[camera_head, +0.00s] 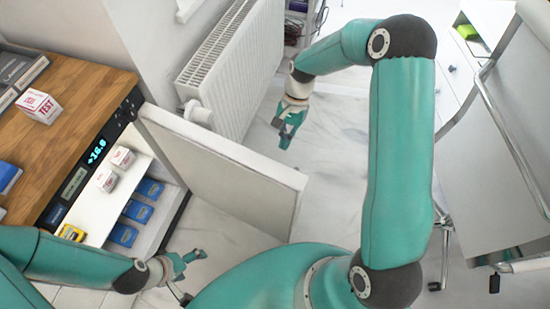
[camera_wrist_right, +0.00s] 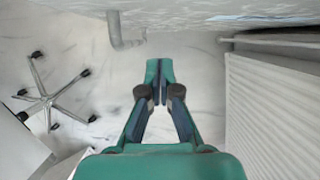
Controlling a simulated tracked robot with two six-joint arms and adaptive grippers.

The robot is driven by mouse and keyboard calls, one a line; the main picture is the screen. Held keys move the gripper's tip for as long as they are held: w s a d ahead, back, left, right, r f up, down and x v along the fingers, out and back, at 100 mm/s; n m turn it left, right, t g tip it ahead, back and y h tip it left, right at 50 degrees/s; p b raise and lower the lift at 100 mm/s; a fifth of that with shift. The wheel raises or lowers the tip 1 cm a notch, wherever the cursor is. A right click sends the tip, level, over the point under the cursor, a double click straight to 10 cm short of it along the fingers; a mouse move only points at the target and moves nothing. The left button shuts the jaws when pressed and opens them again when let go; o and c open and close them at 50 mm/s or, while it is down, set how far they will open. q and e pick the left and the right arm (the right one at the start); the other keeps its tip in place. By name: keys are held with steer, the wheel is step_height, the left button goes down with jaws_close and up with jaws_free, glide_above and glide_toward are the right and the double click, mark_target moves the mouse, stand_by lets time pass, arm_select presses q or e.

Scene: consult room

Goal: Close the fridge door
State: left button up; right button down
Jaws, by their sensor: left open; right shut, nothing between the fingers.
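The fridge door (camera_head: 222,172) is a white panel standing open, swung out from the fridge (camera_head: 115,200) under the wooden counter. The open fridge shows blue boxes and small white boxes on its shelves. My right gripper (camera_head: 285,135) is shut and empty, beyond the far side of the door near the radiator, apart from the door. It also shows in the right wrist view (camera_wrist_right: 161,72), pointing over the pale floor. My left gripper (camera_head: 190,262) is open and empty, low in front of the fridge opening, on the near side of the door.
A white radiator (camera_head: 235,65) on the wall stands behind the door. A wheeled chair base (camera_wrist_right: 46,100) shows in the right wrist view. A grey metal-framed piece of furniture (camera_head: 500,150) stands at the right. A TEST box (camera_head: 38,106) sits on the wooden counter (camera_head: 75,130).

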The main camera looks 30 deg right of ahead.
steer(key=shift+s+a+f+p, duration=0.2)
steer(key=shift+s+a+f, duration=0.3)
steer(key=shift+a, duration=0.25)
steer(key=shift+s+a+f+p, duration=0.25)
steer(key=shift+s+a+f, duration=0.2)
steer(key=shift+a, duration=0.25)
steer(key=shift+s+a+f+p, duration=0.2)
steer(key=shift+s+a+f, duration=0.3)
steer(key=shift+a, duration=0.25)
